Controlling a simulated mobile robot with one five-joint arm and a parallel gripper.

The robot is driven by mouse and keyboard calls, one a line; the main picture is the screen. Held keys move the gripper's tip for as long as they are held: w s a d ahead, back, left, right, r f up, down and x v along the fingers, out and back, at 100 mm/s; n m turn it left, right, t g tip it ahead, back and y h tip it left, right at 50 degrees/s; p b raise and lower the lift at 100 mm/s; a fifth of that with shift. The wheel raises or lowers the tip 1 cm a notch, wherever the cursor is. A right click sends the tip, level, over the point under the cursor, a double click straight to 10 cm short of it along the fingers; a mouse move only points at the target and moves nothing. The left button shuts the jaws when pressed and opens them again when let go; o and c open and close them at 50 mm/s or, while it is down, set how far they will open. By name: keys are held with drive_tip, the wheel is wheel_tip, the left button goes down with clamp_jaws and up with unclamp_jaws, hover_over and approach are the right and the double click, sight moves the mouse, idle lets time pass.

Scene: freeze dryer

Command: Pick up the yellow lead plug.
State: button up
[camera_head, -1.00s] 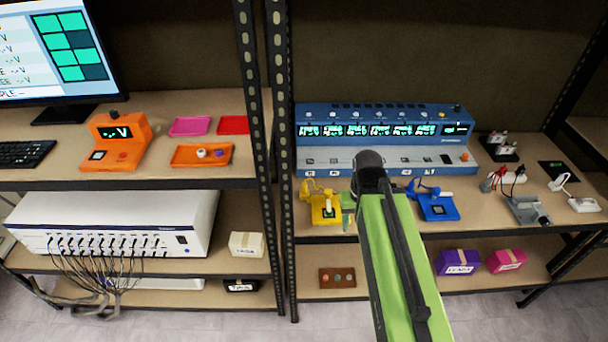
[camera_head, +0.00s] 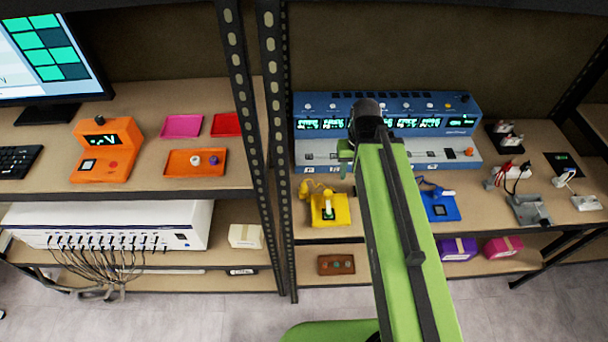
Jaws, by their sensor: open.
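A yellow dock (camera_head: 338,217) stands near the front edge of the right middle shelf. A yellow lead (camera_head: 310,187) rises at its back left, and a small pale upright piece (camera_head: 328,203) stands on it. I cannot tell at this size which part is the lead plug. My gripper (camera_head: 345,157) is a small green end left of my arm's dark tip. In the picture it shows above and right of the yellow dock, in front of the blue instrument, apart from the yellow parts. Its jaws are open and mostly hidden, and nothing shows between them.
The long blue instrument (camera_head: 310,153) stands behind. A blue dock (camera_head: 440,208) is right of my arm, with grey and white devices further right. Black perforated posts (camera_head: 276,150) stand left of the yellow dock.

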wheel_tip(320, 180, up, 7)
drive_tip(key=w+a+n+p, duration=0.2)
drive_tip(key=a+p, duration=0.1)
drive_tip(key=p, duration=0.2)
drive_tip(key=n, duration=1.3)
hover_over(303, 184)
drive_tip(key=f+b, duration=1.3)
drive_tip(key=shift+w+a, duration=0.2)
drive_tip(key=shift+r, duration=0.15)
drive_tip(key=f+b, duration=0.1)
drive_tip(key=b, duration=0.1)
drive_tip(key=f+b, duration=0.1)
drive_tip(key=f, duration=0.1)
drive_tip(key=f+b, duration=0.2)
drive_tip(key=shift+s+d+f+b, duration=0.2)
drive_tip(key=shift+s+d+b, duration=0.05)
drive_tip(key=shift+s+b, duration=0.05)
drive_tip(key=shift+r, duration=0.2)
clamp_jaws()
